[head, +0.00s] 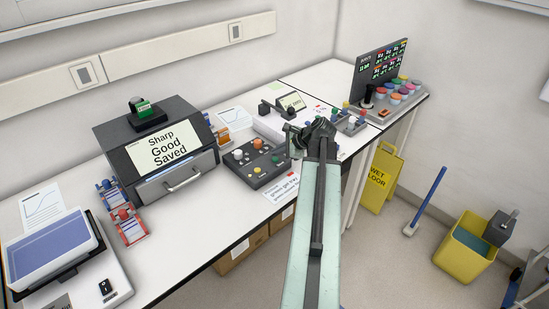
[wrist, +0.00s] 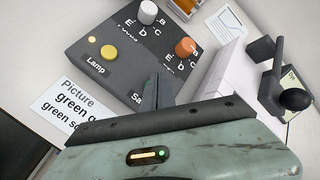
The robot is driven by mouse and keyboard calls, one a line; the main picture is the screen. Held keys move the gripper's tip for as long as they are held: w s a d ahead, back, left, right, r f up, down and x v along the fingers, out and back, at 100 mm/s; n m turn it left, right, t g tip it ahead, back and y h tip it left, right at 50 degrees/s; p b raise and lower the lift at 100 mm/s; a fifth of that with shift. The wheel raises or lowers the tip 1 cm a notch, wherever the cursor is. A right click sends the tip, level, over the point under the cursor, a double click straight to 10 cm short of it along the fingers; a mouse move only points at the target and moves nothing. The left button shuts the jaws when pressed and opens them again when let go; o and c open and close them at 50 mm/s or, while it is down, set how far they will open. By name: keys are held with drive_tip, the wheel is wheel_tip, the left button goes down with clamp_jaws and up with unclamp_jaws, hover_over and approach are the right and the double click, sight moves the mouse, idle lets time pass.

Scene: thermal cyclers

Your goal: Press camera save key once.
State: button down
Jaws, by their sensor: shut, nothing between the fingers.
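In the wrist view the box (wrist: 122,75) shows a white knob (wrist: 147,12), an orange knob (wrist: 186,47) and a yellow button (wrist: 109,52) marked Lamp. A label starting "Sa" shows beside my fingers; the key it belongs to is hidden. My gripper (wrist: 155,88) is shut and empty, over the box's edge; I cannot tell whether it touches. The imager's screen (head: 163,146) reads "Sharp Good Saved".
A printed card (head: 283,187) lies at the bench's front edge. A white device with a black lever and ball (wrist: 292,98) stands right of the box. Coloured pots (head: 397,99) stand at the far right. A yellow floor sign (head: 381,178) and bucket (head: 464,252) stand on the floor.

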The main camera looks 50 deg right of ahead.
sight(277, 160)
wheel_tip(277, 160, up, 5)
drive_tip(key=p, duration=0.5)
drive_tip(key=shift+r, duration=0.1)
idle(0.7)
